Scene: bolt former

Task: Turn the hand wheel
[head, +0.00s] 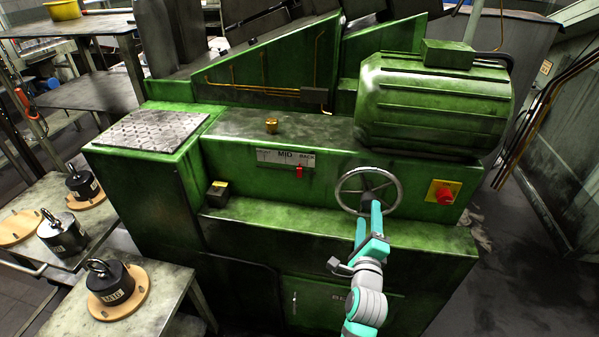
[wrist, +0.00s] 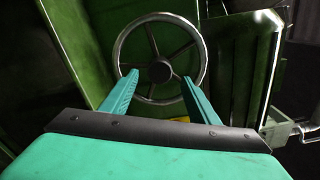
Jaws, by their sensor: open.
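The hand wheel (head: 397,187) is a grey metal ring with spokes and a dark hub on the front of the green machine. In the wrist view the hand wheel (wrist: 203,57) faces me, with its hub above and between my fingertips. My gripper (head: 368,212) is at the lower part of the wheel in the head view. In the wrist view my gripper (wrist: 158,92) is open, with its two teal fingers apart on either side of the lower rim area. Whether the fingers touch the rim or spokes, I cannot tell.
A red button on a yellow box (head: 444,193) sits right of the wheel. A green motor housing (head: 432,105) is above it. A slider panel (head: 285,159) marked MID with a red pointer is to the left. Black weights (head: 110,283) stand on a table at lower left.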

